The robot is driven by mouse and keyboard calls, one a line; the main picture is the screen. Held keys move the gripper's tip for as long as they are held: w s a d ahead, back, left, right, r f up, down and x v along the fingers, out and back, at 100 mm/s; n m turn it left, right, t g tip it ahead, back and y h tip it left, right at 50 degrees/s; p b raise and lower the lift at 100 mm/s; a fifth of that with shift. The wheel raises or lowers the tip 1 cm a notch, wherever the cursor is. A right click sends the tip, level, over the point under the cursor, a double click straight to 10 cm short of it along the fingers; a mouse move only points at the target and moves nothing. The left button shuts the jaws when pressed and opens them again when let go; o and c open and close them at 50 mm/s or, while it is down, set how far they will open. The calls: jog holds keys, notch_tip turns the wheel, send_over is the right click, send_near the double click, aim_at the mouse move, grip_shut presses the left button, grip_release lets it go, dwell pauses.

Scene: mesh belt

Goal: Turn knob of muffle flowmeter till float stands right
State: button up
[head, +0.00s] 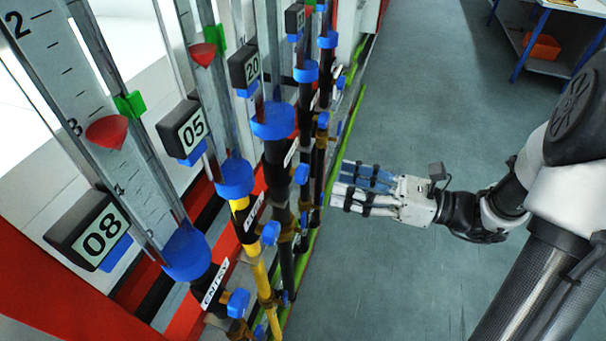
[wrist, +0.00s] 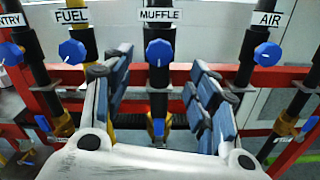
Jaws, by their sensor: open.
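The muffle knob (wrist: 159,52) is a blue lobed knob on a black pipe under the MUFFLE label (wrist: 160,15). In the wrist view it shows between and beyond the two fingertips of my gripper (wrist: 158,76). My gripper is open and empty, and the knob looks clear of both fingers. In the head view my gripper (head: 338,186) points left, a little right of the muffle knob (head: 302,174). The muffle flowmeter's blue lower collar (head: 273,121) stands beside a display reading 20 (head: 244,66). Its float does not show clearly.
The fuel knob (wrist: 72,51) and air knob (wrist: 267,54) flank the muffle knob. Nearer flowmeters, with displays 05 (head: 184,131) and 08 (head: 95,232), have red floats and green markers. A red frame rail (wrist: 258,79) runs behind the pipes. The floor right of the panel is clear.

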aim_at(307, 174)
jog(key=b+x, duration=0.1)
jog(key=x, duration=0.8)
jog(key=shift+a+b, duration=0.2)
jog(key=shift+b, duration=0.1)
jog(key=shift+c, duration=0.3)
jog(key=c, duration=1)
jog(key=shift+n+p, duration=0.3)
jog(key=shift+n, duration=0.1)
jog(key=o, duration=1.1)
jog(key=shift+c, duration=0.2)
jog(key=shift+d, duration=0.1)
